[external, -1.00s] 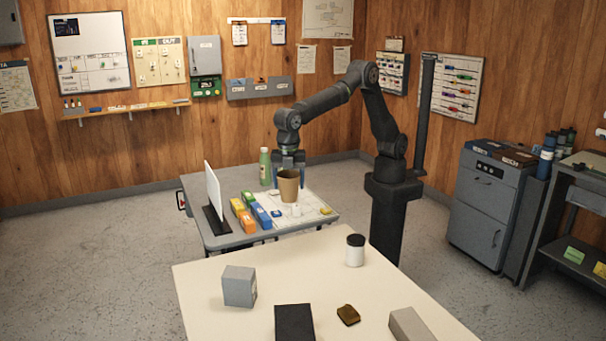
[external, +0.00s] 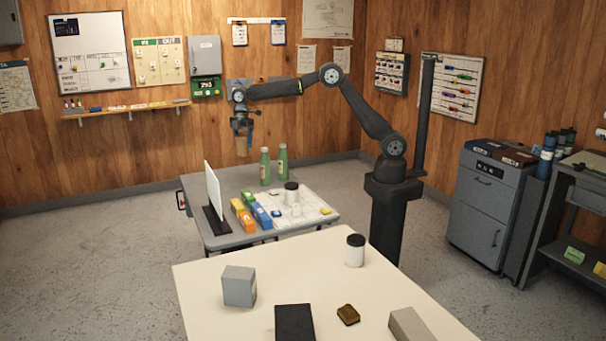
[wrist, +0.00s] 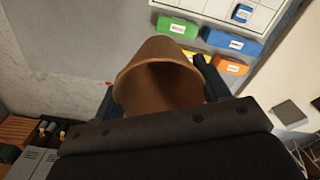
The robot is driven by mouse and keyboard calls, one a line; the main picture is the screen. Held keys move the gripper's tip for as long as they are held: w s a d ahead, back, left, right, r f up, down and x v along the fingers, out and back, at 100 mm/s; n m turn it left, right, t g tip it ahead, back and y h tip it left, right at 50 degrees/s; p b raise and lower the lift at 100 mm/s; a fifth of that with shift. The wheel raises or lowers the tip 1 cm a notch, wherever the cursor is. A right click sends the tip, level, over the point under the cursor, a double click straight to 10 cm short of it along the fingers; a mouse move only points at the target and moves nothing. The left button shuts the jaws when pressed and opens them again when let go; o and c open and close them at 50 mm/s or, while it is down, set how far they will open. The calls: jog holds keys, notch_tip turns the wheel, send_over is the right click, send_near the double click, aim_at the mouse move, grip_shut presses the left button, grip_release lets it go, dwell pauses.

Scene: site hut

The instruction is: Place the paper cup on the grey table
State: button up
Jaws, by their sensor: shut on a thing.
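The brown paper cup (external: 242,146) is in my gripper (external: 242,128), which is shut on it and holds it high in the air. In the external view the cup shows against the wood wall, above and behind the grey table's far left part. The wrist view shows the cup (wrist: 160,82) with its open mouth toward the camera, between the dark fingers. The grey table (external: 232,238) stands at the middle, behind the cream table. Its left part holds a white upright panel; part of its surface is bare.
On the grey table stand two green bottles (external: 265,167), a white jar with a dark lid (external: 291,193), coloured boxes (external: 247,215), a white sheet (external: 315,203) and an upright white panel (external: 212,190). The cream table (external: 210,270) in front holds a grey cube (external: 239,287) and another jar (external: 355,250).

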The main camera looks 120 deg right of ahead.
jog(key=s+d+m, duration=0.3)
jog(key=s+d, duration=1)
jog(key=d, duration=0.3)
jog(key=s+d+m, duration=0.3)
jog(key=s+d, duration=1.1)
jog(key=d, duration=0.2)
send_over(257, 172)
notch_tip(257, 172, down, 18)
jog(key=shift+w+a+f, duration=0.1)
jog(key=shift+f, duration=2)
jog(key=shift+f, duration=0.1)
jog(key=o, duration=0.9)
